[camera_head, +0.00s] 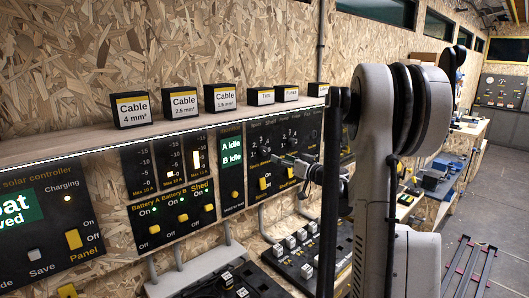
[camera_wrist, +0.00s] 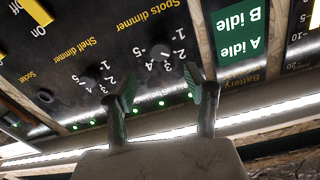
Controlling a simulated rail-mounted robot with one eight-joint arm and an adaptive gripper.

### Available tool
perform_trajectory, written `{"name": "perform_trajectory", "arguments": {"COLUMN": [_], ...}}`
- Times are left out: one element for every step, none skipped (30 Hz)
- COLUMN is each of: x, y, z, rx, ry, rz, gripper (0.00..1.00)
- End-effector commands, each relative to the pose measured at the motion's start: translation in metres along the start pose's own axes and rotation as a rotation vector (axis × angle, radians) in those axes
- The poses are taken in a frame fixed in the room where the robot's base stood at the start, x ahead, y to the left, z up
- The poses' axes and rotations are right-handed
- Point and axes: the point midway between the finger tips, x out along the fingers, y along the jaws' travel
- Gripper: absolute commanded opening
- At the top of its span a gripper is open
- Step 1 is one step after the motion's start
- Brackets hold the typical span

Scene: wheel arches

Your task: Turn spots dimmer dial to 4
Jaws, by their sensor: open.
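The spots dimmer dial (camera_wrist: 163,52) is a small dark knob on the black panel. In the wrist view the panel appears upside down, with the yellow "Spots dimmer" label above the dial and white numbers up to 5 around it. I cannot tell which number the dial points at. My gripper (camera_wrist: 160,84) is open, its two greenish fingers spread to either side below the dial in the picture, with nothing between them. I cannot tell whether they touch the panel. In the head view my gripper (camera_head: 287,163) is in front of the dimmer panel and partly hides it.
The shelf dimmer dial (camera_wrist: 88,82) is close to my left finger in the wrist view. A green idle display (camera_wrist: 245,35) is to the right. A wooden shelf (camera_head: 75,165) with labelled boxes runs above the panels. A loose switch panel (camera_head: 310,252) lies below.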

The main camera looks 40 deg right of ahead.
Motion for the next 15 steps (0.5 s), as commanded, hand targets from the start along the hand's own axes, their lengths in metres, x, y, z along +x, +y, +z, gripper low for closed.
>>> {"name": "perform_trajectory", "arguments": {"x": [0.011,0.016,0.024,0.030,0.035,0.043,0.048,0.054,0.061,0.065,0.070,0.076,0.080,0.084,0.088], "y": [-0.001,-0.001,-0.001,-0.001,-0.001,-0.001,-0.001,-0.001,-0.001,-0.001,-0.001,-0.001,-0.001,-0.001,-0.001], "z": [-0.001,-0.001,-0.001,-0.001,-0.001,-0.001,-0.001,-0.001,-0.001,-0.001,-0.001,0.000,0.000,-0.001,-0.001], "rx": [0.000,0.000,0.000,0.000,0.000,0.000,0.000,0.000,0.000,0.000,0.000,0.000,0.000,0.000,0.000], "ry": [-0.001,-0.001,-0.001,-0.001,-0.001,-0.001,-0.001,-0.001,-0.001,-0.001,-0.001,-0.001,-0.001,-0.001,-0.001], "rz": [-0.002,-0.001,-0.002,-0.003,-0.002,-0.001,-0.002,-0.002,-0.002,-0.001,-0.001,-0.001,-0.001,-0.002,-0.001], "gripper": [0.49,0.49,0.49,0.49,0.49,0.49,0.49,0.49,0.49,0.49,0.49,0.49,0.49,0.49,0.49]}}
